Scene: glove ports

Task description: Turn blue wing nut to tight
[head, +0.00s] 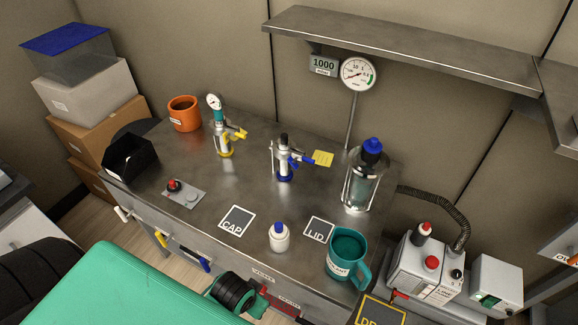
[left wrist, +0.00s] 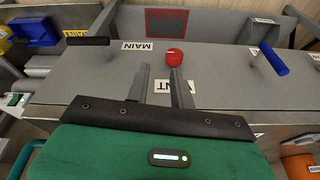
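In the head view, a metal clamp-like device (head: 284,157) stands upright mid-bench with a blue base. The blue wing nut (head: 300,159) appears to be the blue part sticking out at its right side. Its wings are too small to read how tight it is. My left gripper (left wrist: 161,70) shows in the left wrist view, with two grey fingers apart and nothing seen between them. A round red knob (left wrist: 174,55) is just beyond the fingertips, by a grey panel. The blue wing nut cannot be made out in that view. My right gripper is in neither view.
A similar yellow device (head: 225,138) stands left of the blue one. A glass jar (head: 362,182), teal mug (head: 345,256) and white bottle (head: 279,237) stand at right and front. A metal shelf (head: 400,52) overhangs the back. A blue-tipped handle (left wrist: 273,59) sits right of the red knob.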

